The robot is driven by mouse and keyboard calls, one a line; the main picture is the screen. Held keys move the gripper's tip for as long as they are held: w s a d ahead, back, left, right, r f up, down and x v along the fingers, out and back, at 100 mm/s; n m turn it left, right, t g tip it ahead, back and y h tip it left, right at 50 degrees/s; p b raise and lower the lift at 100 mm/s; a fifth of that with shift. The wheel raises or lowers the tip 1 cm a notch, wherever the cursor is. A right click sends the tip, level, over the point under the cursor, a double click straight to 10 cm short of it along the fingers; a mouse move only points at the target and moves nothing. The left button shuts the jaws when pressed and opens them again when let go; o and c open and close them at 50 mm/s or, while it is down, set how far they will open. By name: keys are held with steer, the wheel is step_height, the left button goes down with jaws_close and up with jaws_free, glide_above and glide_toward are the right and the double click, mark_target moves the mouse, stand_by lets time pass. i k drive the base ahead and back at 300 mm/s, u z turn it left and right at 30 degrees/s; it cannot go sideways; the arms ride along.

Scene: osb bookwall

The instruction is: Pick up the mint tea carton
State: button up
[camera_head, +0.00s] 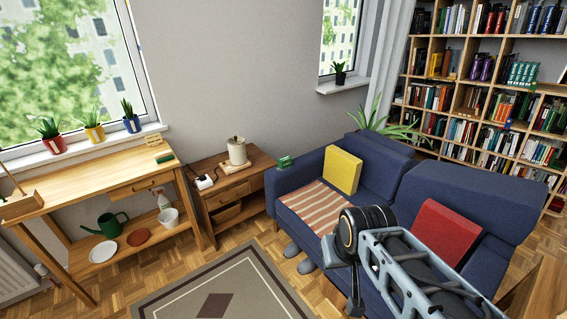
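A small green box with pale marking (284,162) sits at the left end of the blue sofa, on or by its armrest. It may be the mint tea carton, but its print is too small to read. My arm reaches in from the bottom right, in front of the sofa. Its dark, round end part, around my gripper (352,268), is well to the right of and nearer than the green box. I cannot make out the fingers clearly, and nothing held is visible.
The blue sofa (393,172) carries a yellow cushion (342,170), a striped blanket and a red cushion (445,232). A wooden side table (222,188) stands left of it. The patterned rug (190,290) looks clear.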

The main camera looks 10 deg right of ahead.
mark_target(285, 162)
steer(key=u, duration=0.9)
steer(key=i, duration=1.2)
steer(key=u, duration=0.7)
steer(key=i, duration=1.1)
steer(key=z, duration=1)
steer(key=i, duration=0.8)
steer(key=z, duration=0.65)
